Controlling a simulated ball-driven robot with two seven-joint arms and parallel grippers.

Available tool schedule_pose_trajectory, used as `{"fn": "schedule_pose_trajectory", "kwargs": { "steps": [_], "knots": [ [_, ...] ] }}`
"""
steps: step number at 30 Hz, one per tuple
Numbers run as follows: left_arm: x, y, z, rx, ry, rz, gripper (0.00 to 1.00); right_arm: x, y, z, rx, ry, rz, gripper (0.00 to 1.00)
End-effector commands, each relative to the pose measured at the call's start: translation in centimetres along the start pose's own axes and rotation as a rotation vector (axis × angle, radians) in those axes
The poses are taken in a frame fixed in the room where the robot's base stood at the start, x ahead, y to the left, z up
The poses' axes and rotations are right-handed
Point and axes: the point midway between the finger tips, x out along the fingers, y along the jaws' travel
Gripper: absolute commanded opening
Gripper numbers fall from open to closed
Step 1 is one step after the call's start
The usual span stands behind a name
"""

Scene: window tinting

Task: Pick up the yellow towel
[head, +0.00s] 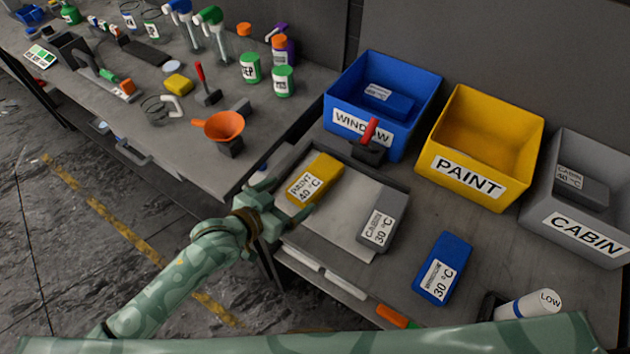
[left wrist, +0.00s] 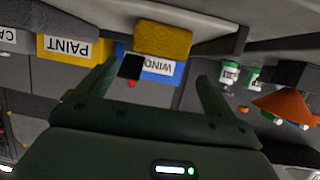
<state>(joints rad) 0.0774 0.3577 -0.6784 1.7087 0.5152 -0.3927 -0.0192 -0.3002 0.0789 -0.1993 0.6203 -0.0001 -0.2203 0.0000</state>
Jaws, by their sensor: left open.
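The yellow towel (head: 318,176), labelled PAINT 40 °C, lies at the back left of a pale tray (head: 345,222) on the right-hand table. My left gripper (head: 288,200) is open and empty just to the left of the towel. In the left wrist view the towel (left wrist: 162,39) shows upside down, ahead of and between the spread fingers (left wrist: 157,72), apart from them. My right gripper is not in view.
A grey towel (head: 378,225) shares the tray. A blue towel (head: 442,268) lies right of it. Blue (head: 412,140), yellow (head: 481,190) and grey (head: 600,238) bins stand behind. A red-handled tool (head: 369,145) stands close behind the yellow towel.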

Motion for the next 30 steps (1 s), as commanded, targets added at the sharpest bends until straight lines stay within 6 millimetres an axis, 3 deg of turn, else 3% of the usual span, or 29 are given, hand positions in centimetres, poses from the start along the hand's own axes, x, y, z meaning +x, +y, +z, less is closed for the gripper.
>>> {"fn": "schedule_pose_trajectory", "kwargs": {
  "steps": [16,25,26,30],
  "knots": [
    [7.3,0.3,0.2,0.0,-0.001,-0.002,0.91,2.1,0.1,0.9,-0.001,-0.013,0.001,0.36],
    [7.9,0.3,0.0,0.002,-0.001,-0.002,0.91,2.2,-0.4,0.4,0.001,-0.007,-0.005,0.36],
    [7.9,0.2,0.0,0.002,-0.001,-0.002,0.85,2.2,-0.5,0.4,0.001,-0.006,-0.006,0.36],
    [7.9,0.2,0.0,0.002,-0.001,-0.002,0.46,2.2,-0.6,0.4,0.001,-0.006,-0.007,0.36]
  ]
}}
